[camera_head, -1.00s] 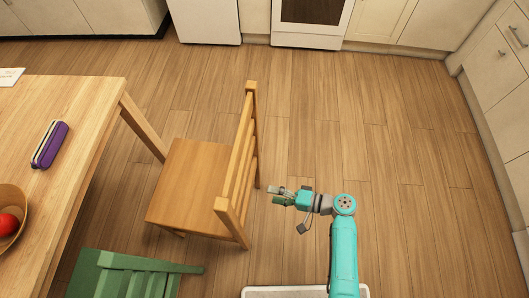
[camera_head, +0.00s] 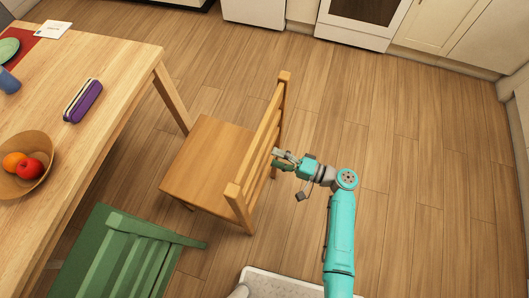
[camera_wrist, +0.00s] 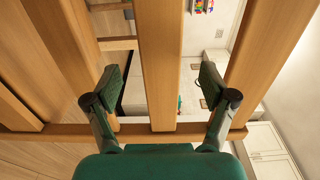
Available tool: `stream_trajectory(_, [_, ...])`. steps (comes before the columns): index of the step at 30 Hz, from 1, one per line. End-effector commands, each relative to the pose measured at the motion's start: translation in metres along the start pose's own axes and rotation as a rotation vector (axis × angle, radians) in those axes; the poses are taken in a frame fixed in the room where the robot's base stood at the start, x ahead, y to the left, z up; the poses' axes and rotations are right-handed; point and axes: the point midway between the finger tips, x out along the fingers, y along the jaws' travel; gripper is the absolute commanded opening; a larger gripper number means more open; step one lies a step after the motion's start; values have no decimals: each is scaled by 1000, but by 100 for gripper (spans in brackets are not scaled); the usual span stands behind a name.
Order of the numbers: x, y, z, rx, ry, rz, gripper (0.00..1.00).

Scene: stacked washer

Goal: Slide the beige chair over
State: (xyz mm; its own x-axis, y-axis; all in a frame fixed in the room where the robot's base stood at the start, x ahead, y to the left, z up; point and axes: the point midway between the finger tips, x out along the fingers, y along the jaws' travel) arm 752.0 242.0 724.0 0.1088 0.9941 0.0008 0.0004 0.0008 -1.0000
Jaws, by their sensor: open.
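The beige wooden chair (camera_head: 205,160) stands upright beside the wooden table, with its backrest toward my arm. My gripper (camera_head: 281,159) is at the right side of the backrest, around the middle of its length. In the wrist view, a vertical slat (camera_wrist: 160,50) of the chair's back passes between the two dark green fingers of my open gripper (camera_wrist: 162,86). The fingers are spread wide, one on each side of the slat, with visible gaps. A crossbar (camera_wrist: 60,133) runs below the slats. Whether the fingertips reach past the slat is hard to tell.
The wooden table (camera_head: 105,55) is left of the chair, with a fruit bowl (camera_head: 25,185) and purple case (camera_head: 83,101). A green chair (camera_head: 125,250) stands close in front. Open floor (camera_head: 420,190) lies to the right, with cabinets (camera_head: 440,22) beyond.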

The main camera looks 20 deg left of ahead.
Motion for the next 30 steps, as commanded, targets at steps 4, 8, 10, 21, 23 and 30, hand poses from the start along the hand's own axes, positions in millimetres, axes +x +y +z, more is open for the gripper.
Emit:
stream_trajectory(4, [28,0,1,0,-4,1,83])
stream_trajectory(8, [44,0,1,0,-2,1,83])
stream_trajectory(10, [50,0,0,0,-1,1,83])
stream_trajectory(21, [56,0,0,0,1,1,83])
stream_trajectory(23, [55,0,0,0,1,1,71])
stream_trajectory(30, [55,1,0,1,1,1,11])
